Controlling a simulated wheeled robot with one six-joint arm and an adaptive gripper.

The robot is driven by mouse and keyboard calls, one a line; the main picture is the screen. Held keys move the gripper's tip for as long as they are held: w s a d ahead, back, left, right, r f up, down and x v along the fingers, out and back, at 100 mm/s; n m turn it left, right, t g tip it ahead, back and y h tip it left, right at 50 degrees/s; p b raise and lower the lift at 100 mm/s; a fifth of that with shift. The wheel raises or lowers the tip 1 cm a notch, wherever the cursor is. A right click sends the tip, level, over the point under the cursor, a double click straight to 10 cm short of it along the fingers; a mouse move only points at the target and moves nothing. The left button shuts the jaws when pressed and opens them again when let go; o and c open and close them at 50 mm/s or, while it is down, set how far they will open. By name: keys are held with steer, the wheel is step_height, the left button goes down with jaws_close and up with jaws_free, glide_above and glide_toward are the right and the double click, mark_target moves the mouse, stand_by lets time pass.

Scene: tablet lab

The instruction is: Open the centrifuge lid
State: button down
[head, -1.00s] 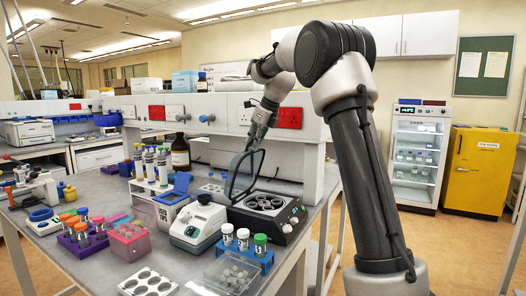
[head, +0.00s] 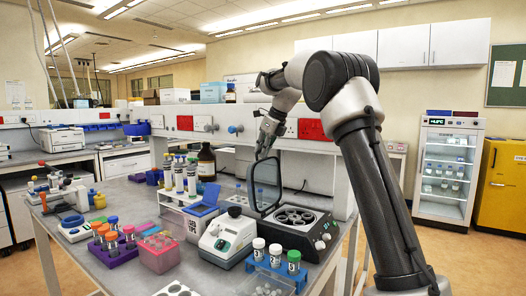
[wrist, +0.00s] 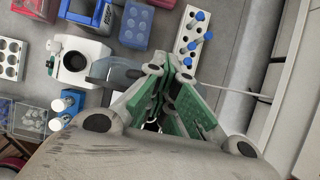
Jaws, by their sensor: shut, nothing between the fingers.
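The centrifuge (head: 318,243) is a dark box with a round rotor on the right part of the bench. Its dark-framed, see-through lid (head: 280,190) stands raised, close to upright, at the left side of the opening, with the rotor exposed. My gripper (head: 263,155) is at the lid's top edge in the head view; I cannot tell whether it touches. In the wrist view my gripper (wrist: 165,78) has its green-padded fingers together and empty, and a grey see-through part of the lid (wrist: 118,72) shows beside them. My gripper hides most of the centrifuge there.
A white device (head: 226,238) stands just left of the centrifuge. Capped vials in a blue rack (head: 272,275) stand in front. A tube rack (head: 172,205) and a brown bottle (head: 207,163) are behind to the left. The bench shelf is close behind my gripper.

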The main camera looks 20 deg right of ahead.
steer(key=c, duration=2.2)
jaws_free()
steer(key=shift+s+f, duration=0.15)
steer(key=shift+f, duration=0.4)
steer(key=o, duration=0.4)
steer(key=shift+c, duration=0.2)
steer(key=o, duration=1.1)
steer(key=v, duration=1.1)
steer(key=shift+r, duration=0.5)
steer(key=shift+o, duration=0.2)
steer(key=shift+d+r, duration=0.2)
steer(key=shift+r, duration=0.3)
